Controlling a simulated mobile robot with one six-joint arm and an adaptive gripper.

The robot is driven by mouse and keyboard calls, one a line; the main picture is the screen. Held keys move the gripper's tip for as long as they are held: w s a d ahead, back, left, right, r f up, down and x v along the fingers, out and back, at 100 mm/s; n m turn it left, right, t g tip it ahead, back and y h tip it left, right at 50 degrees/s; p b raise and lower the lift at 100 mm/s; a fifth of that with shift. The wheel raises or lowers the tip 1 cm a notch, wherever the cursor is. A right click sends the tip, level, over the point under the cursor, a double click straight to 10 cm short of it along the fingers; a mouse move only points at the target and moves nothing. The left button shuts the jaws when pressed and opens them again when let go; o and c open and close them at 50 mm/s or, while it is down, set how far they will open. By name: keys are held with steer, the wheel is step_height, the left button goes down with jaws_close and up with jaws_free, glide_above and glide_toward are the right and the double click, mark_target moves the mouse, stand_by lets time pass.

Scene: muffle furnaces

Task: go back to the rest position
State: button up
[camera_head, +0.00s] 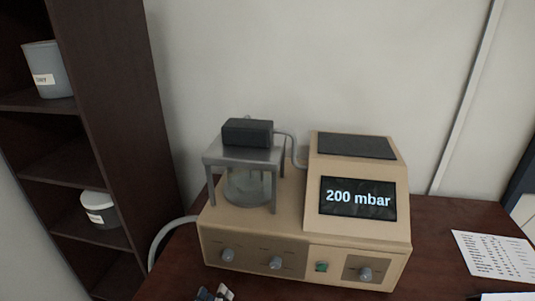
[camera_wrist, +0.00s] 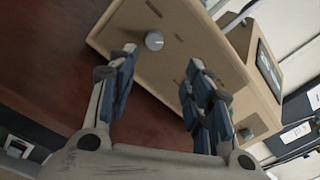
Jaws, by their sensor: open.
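My gripper (camera_wrist: 160,92) is open in the wrist view, with two blue-padded fingers apart and nothing between them. It points toward the front of a beige instrument (camera_wrist: 190,45), whose grey knob (camera_wrist: 154,41) shows beyond the fingertips. I cannot tell how far the fingers are from it. In the head view the beige instrument (camera_head: 240,243) stands on a dark red table, and its screen (camera_head: 358,199) reads "200 mbar". A small part of my gripper (camera_head: 215,293) shows at the bottom edge of the head view; most of the arm is out of view.
A glass vessel (camera_head: 247,186) sits under a grey stand on the instrument. A hose (camera_head: 157,240) runs off its left side. A dark shelf (camera_head: 130,120) with two labelled containers stands at the left. A printed sheet (camera_head: 495,257) lies on the table (camera_head: 440,230) at right.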

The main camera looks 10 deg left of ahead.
steer(key=w+d+r+m+g+h, duration=0.4)
steer(key=d+r+m+h, duration=0.4)
steer(key=d, duration=0.5)
steer(key=s+d+r+m+g+h, duration=0.1)
steer(key=s+d+r+m+g, duration=0.2)
steer(key=d+m, duration=0.35)
steer(key=s+d+r+m+g+h, duration=0.1)
steer(key=d+r+m+g, duration=0.2)
steer(key=d+m+g, duration=0.35)
steer(key=s+d+r+m+g+y, duration=0.2)
steer(key=s+d+m+g+y, duration=0.25)
steer(key=s+d+m, duration=0.55)
steer(key=s+a+r+m+t+y, duration=0.4)
steer(key=m+y, duration=0.3)
steer(key=m, duration=0.3)
steer(key=shift+s+r+t, duration=0.4)
steer(key=shift+s+r, duration=0.1)
steer(key=shift+s, duration=0.25)
